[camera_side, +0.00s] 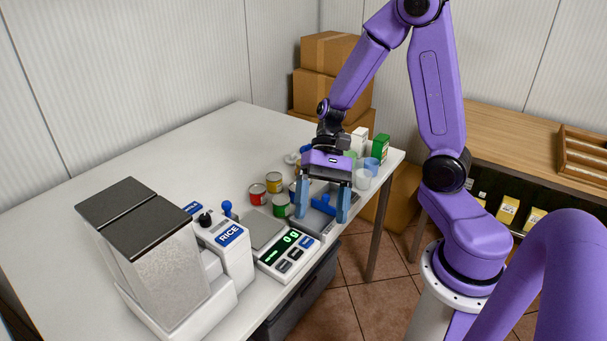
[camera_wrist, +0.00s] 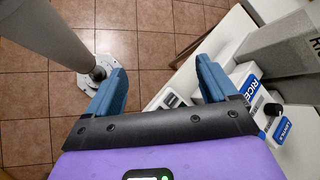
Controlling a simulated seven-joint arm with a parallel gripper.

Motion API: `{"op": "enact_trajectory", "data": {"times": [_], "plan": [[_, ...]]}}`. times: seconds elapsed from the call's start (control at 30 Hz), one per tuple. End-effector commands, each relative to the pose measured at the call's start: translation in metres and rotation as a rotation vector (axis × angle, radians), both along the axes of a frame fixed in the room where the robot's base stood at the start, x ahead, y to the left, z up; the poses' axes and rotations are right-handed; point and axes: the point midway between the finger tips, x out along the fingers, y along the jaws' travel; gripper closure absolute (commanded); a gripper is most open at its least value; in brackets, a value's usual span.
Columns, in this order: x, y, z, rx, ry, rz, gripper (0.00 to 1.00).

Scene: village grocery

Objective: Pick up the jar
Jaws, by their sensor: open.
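I cannot make out a jar for certain in either view; it may be hidden behind my gripper or among the small goods. My gripper (camera_side: 322,207) hangs fingers-down over the front edge of the white table, right of the scale. Its two blue fingers are apart with nothing held between them. In the wrist view my gripper (camera_wrist: 160,82) is also open, with floor and the table's edge between the fingers. Several small cans stand behind and left of it, including a red can (camera_side: 257,194), a yellow can (camera_side: 274,182) and a green can (camera_side: 281,206).
A kitchen scale (camera_side: 288,250) and a rice dispenser (camera_side: 160,255) stand at the table's front left. Cups (camera_side: 363,179) and a green carton (camera_side: 380,147) stand at the right end. Stacked cardboard boxes (camera_side: 330,87) are behind. The table's (camera_side: 130,160) back left is clear.

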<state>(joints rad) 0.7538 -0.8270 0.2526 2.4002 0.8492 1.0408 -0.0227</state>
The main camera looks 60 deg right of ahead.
Motion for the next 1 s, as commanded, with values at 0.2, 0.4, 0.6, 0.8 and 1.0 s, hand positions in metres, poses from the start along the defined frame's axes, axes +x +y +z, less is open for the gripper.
{"op": "enact_trajectory", "data": {"times": [0.2, 0.4, 0.6, 0.8, 1.0], "plan": [[0.055, -0.029, -0.011, 0.118, 0.123, -0.426, 0.14], [0.101, -0.075, -0.023, 0.237, 0.202, -0.815, 0.14], [0.135, -0.142, -0.039, 0.367, 0.255, -1.209, 0.14], [0.145, -0.222, -0.062, 0.502, 0.285, -1.604, 0.14], [0.132, -0.294, -0.084, 0.62, 0.288, -1.937, 0.14]]}}
